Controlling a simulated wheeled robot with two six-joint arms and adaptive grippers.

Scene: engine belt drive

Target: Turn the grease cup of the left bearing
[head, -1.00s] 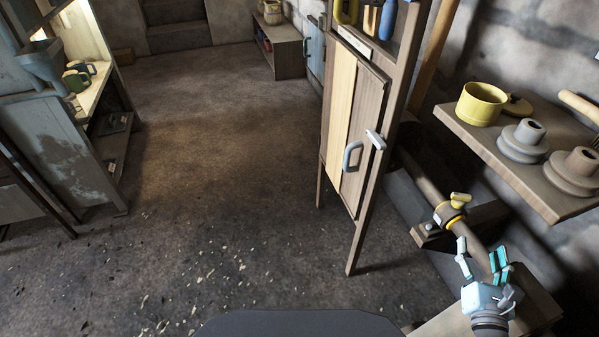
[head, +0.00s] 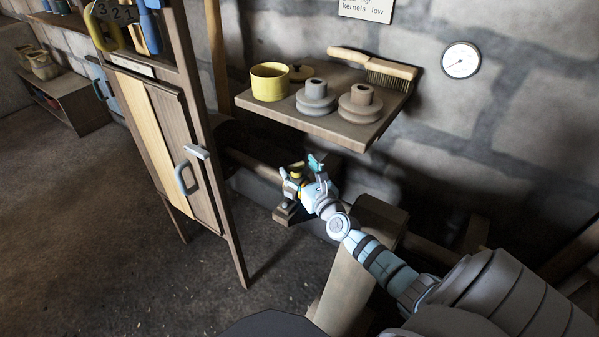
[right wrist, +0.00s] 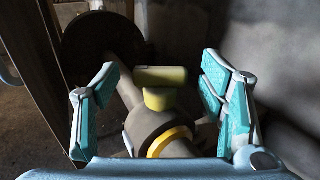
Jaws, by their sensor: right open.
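The grease cup (right wrist: 160,88) is yellow, with a T-shaped top, and stands on the grey bearing (right wrist: 148,122) with its yellow ring. In the head view the cup (head: 297,168) shows small, partly behind my right gripper (head: 301,172); the bearing's foot (head: 287,213) shows below. In the right wrist view my right gripper (right wrist: 160,75) is open, with a teal-padded finger on each side of the cup and gaps between. Nothing is held. I cannot tell whether the fingertips are level with the cup. My left gripper is not in view.
A wooden cabinet (head: 165,145) stands left of the bearing. The shaft (right wrist: 122,78) runs to a dark wheel (right wrist: 100,45). A round gauge (head: 461,60) hangs on the wall.

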